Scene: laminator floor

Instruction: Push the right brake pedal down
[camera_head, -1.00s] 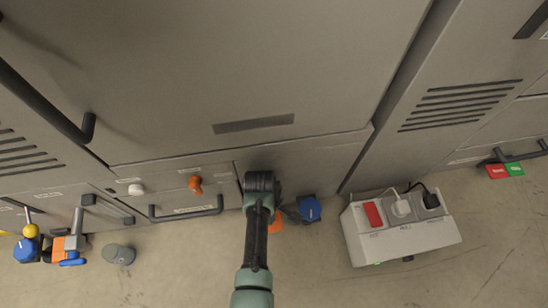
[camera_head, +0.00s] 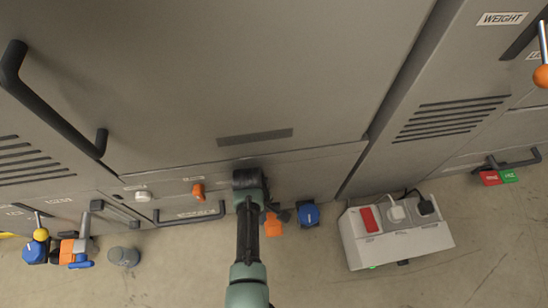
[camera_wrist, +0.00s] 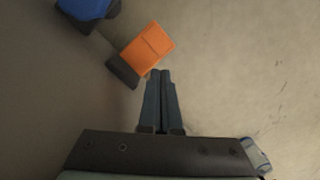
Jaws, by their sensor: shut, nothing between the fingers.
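The orange pedal (camera_head: 272,224) sits low at the foot of the grey cabinet, beside a blue part (camera_head: 308,214) on its right. In the wrist view the orange pedal (camera_wrist: 147,47) is a flat block on a dark bracket, with the blue part (camera_wrist: 86,6) at the upper left. My gripper (camera_wrist: 160,73) is shut and empty. Its fingertips appear close to the lower right edge of the pedal; I cannot tell whether they touch. In the head view my wrist and arm hide the fingertips.
A white box with a red switch and plugs (camera_head: 396,232) stands on the floor to the right. On the left are a grey round object (camera_head: 124,256) and another orange-and-blue assembly (camera_head: 68,251). A dark handle (camera_head: 189,217) juts from the cabinet. The floor in front is mostly clear.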

